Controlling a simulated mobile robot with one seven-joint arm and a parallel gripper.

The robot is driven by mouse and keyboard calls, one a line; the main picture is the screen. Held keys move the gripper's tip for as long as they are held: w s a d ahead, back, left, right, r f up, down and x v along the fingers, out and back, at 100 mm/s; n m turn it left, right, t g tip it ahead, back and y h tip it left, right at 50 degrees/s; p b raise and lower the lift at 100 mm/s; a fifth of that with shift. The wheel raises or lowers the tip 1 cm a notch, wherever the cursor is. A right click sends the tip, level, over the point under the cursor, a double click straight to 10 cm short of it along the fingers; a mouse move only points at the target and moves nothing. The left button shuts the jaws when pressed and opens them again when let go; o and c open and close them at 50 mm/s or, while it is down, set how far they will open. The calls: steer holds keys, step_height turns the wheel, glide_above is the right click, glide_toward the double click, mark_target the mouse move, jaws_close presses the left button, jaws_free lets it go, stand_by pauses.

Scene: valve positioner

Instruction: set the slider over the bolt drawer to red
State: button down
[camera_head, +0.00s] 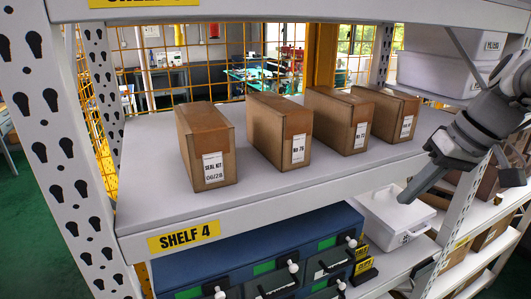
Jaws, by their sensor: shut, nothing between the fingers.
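A blue drawer cabinet (255,250) stands under the shelf board, cut off by the bottom edge of the view. Its front has several green indicator windows, one of them the upper right window (327,243). White knobs, such as the upper right knob (351,242), sit to the right of these windows. I cannot read which drawer is the bolt drawer, and no red shows on the visible indicators. My gripper (403,197) is shut and empty, right of the cabinet, in front of a white lidded box as seen here.
Several cardboard boxes, including one marked SEAL KIT (207,145), stand on the grey shelf board (150,190) labelled SHELF 4. The white lidded box (385,215) sits right of the cabinet. A perforated white post (50,130) rises at left.

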steer(key=shift+d+r, duration=0.3)
steer(key=shift+d, duration=0.05)
steer(key=shift+s, duration=0.1)
glide_toward(350, 240)
step_height(350, 240, down, 3)
steer(key=w+d, duration=0.1)
steer(key=d, duration=0.2)
steer(key=a+f, duration=0.1)
steer(key=a+f+p, duration=0.1)
steer(key=a+f, duration=0.1)
steer(key=shift+w+a, duration=0.2)
steer(key=shift+w, duration=0.05)
